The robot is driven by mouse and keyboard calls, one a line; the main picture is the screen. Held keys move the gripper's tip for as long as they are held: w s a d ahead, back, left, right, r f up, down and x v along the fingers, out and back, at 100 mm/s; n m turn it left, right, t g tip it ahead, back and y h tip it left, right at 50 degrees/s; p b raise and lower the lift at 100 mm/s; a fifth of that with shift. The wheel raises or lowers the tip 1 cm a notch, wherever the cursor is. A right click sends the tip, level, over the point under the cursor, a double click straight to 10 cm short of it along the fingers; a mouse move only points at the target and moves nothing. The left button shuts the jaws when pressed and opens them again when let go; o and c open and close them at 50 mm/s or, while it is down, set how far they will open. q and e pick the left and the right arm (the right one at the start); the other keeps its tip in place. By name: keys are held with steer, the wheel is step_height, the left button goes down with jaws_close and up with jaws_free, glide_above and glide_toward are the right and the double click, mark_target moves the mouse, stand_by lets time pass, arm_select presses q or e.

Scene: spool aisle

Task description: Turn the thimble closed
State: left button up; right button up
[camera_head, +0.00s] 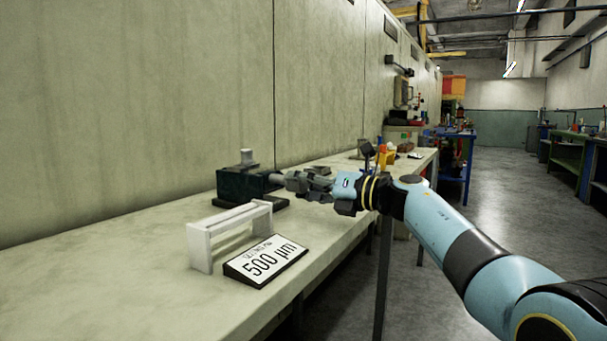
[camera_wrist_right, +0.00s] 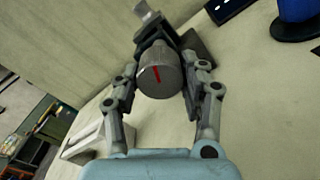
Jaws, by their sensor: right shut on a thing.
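The thimble (camera_wrist_right: 160,77) is a grey cylinder with a red line on its end face, seen in the right wrist view. It joins a dark block-shaped device (camera_head: 240,185) on the bench, with a light knob (camera_head: 247,157) on top. My right gripper (camera_wrist_right: 163,90) has its two fingers on either side of the thimble and is shut on it. In the head view the right gripper (camera_head: 292,182) reaches the device from the right and largely hides the thimble. My left gripper is not in view.
A sign reading 500 µm (camera_head: 266,262) and a white bracket-shaped stand (camera_head: 230,235) sit on the bench (camera_head: 130,285) in front of the device. A wall (camera_head: 140,90) runs behind. The bench's near left is clear. In the wrist view, a blue object (camera_wrist_right: 297,12) stands at top right.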

steer(key=shift+m+p, duration=0.5)
steer(key=shift+m, duration=0.3)
steer(key=o, duration=1.2)
steer(key=v, duration=1.2)
